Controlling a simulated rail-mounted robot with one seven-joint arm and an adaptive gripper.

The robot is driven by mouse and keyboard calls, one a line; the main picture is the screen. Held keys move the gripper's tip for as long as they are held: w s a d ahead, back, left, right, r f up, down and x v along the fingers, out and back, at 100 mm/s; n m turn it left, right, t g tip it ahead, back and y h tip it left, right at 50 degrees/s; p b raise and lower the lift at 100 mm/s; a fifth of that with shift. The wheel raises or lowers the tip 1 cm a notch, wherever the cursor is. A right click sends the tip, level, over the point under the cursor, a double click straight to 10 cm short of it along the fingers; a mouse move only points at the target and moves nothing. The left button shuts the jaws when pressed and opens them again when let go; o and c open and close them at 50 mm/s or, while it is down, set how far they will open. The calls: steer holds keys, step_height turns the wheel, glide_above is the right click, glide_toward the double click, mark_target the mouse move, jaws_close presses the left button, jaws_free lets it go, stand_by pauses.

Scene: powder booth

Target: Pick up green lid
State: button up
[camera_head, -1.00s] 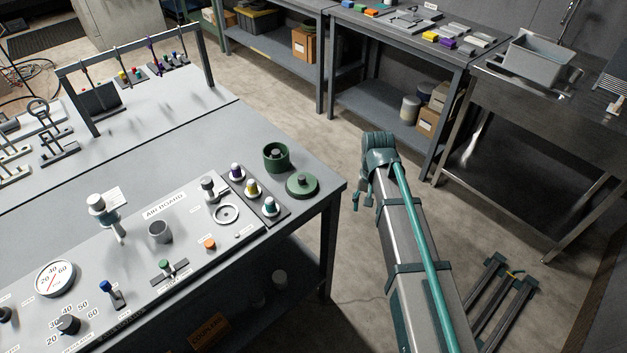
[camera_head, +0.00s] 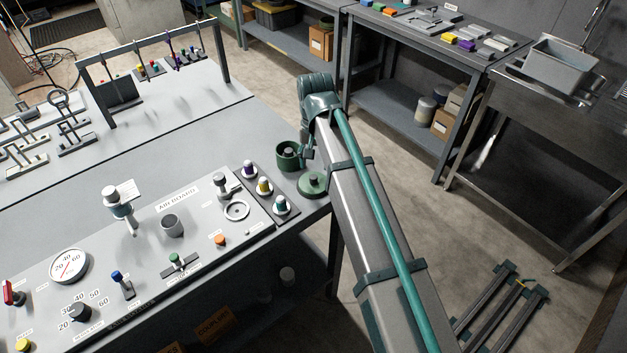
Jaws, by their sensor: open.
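The green lid (camera_head: 311,185), a round disc with a knob on top, lies on the grey table near its right corner. The green pot (camera_head: 287,160) stands just behind it to the left, with a grey knob-like thing showing in its opening. My gripper (camera_head: 307,153) hangs from the arm's end beside the pot's right side, behind and above the lid. It is small in view and partly hidden by my own arm. It is open and does not hold the lid. I cannot tell whether it touches the pot.
A dark strip with purple, yellow and teal knobs (camera_head: 264,189) lies left of the lid. The air board (camera_head: 150,240) with its gauge and fittings fills the table's front. A hanging rack (camera_head: 150,62) stands behind. Open floor (camera_head: 430,215) lies right of the table.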

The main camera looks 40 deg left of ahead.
mark_target(313, 177)
steer(key=shift+s+f+p, duration=0.2)
steer(key=shift+f+p, duration=1)
steer(key=shift+f, duration=1.95)
jaws_close()
